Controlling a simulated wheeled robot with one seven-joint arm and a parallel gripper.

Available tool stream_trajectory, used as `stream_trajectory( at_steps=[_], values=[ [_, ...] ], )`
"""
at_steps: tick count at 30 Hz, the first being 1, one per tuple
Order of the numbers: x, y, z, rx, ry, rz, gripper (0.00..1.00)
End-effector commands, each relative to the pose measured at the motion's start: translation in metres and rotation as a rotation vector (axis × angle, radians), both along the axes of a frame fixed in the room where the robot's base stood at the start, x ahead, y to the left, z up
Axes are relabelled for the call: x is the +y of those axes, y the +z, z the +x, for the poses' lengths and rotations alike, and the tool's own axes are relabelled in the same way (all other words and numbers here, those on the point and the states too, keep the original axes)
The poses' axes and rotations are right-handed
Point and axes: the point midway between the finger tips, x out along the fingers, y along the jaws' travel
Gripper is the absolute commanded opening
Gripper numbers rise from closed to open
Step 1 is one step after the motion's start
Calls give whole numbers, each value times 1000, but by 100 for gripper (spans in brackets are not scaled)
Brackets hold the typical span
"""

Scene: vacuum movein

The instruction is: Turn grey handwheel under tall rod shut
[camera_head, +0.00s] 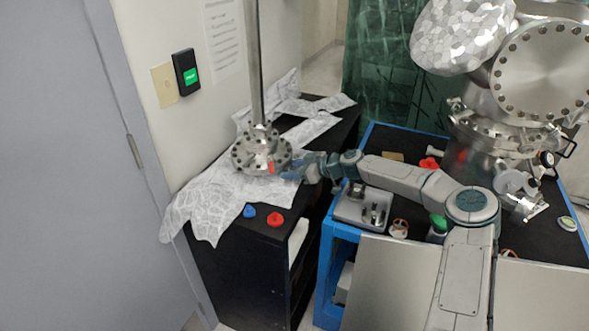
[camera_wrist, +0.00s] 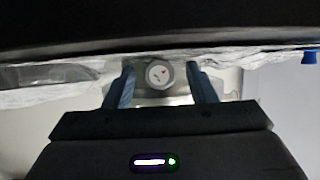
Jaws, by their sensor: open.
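The tall metal rod (camera_head: 255,60) rises from a bolted steel flange body (camera_head: 245,153) on the dark cabinet. My gripper (camera_head: 291,170) is at the right side of this body, its blue fingers pointing at it. In the wrist view, my gripper (camera_wrist: 159,70) is open. A round pale grey knob with a small red mark, seemingly the handwheel (camera_wrist: 157,75), shows between the fingertips with a gap on either side. I cannot tell whether the fingers reach around it or stop short. In the head view I cannot make out the handwheel clearly.
Crumpled foil (camera_head: 205,195) lies under the flange body. A blue cap (camera_head: 249,211) and a red cap (camera_head: 275,219) lie in front. A blue-edged cart (camera_head: 327,240) with a large steel chamber (camera_head: 540,75) stands right. A grey door (camera_head: 75,130) is at left.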

Motion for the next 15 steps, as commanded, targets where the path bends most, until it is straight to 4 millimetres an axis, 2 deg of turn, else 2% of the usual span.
stream_trajectory(
  at_steps=[2,6,7,15],
  values=[
    [0,0,0,0,0,0,51],
    [0,0,0,0,1,0,12],
    [0,0,0,0,1,0,6],
    [0,-4,0,47,2,16,7]
  ],
)
